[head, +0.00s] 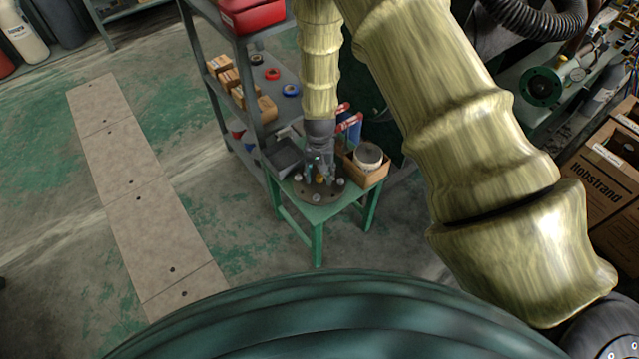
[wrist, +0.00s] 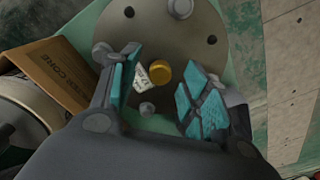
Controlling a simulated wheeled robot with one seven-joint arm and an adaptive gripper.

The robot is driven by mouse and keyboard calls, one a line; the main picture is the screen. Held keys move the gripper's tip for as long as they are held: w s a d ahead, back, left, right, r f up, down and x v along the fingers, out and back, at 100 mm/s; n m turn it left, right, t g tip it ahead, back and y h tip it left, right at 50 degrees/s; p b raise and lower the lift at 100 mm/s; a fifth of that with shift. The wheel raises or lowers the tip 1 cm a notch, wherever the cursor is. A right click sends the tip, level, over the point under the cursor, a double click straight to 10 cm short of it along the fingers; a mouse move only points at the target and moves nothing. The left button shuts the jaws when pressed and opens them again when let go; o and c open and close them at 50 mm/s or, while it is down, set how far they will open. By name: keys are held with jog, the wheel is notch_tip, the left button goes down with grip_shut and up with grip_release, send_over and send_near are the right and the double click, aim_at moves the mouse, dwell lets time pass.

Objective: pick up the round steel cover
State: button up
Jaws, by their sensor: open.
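The round steel cover (head: 330,194) lies flat on a small green table (head: 318,212). It is a grey-brown disc with holes and bolt heads, and it fills the top of the wrist view (wrist: 165,38). A brass-coloured knob (wrist: 161,72) and a small white printed tag (wrist: 143,78) show over the disc. My gripper (head: 321,174) points down over the cover and hides part of it in the head view. In the wrist view my gripper (wrist: 160,80) is open, with its teal-padded fingers on either side of the knob. I see no contact with it.
A cardboard box (head: 376,179) holding a white-lidded can (head: 368,155) stands right of the cover. A dark grey tray (head: 283,157) sits at its left. A metal shelf (head: 283,72) with small boxes and tape rolls stands behind.

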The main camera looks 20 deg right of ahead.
jog(key=shift+f, duration=0.85)
jog(key=shift+c, duration=0.5)
grip_shut()
jog(key=shift+r, duration=0.1)
jog(key=shift+r, duration=1.65)
jog(key=s+a, duration=0.3)
jog(key=s, duration=0.4)
jog(key=s+a+r, duration=0.1)
jog(key=s+a, duration=0.2)
jog(key=s, duration=0.4)
jog(key=shift+s+a+r, duration=0.15)
jog(key=shift+s+r, duration=0.15)
jog(key=shift+s, duration=0.1)
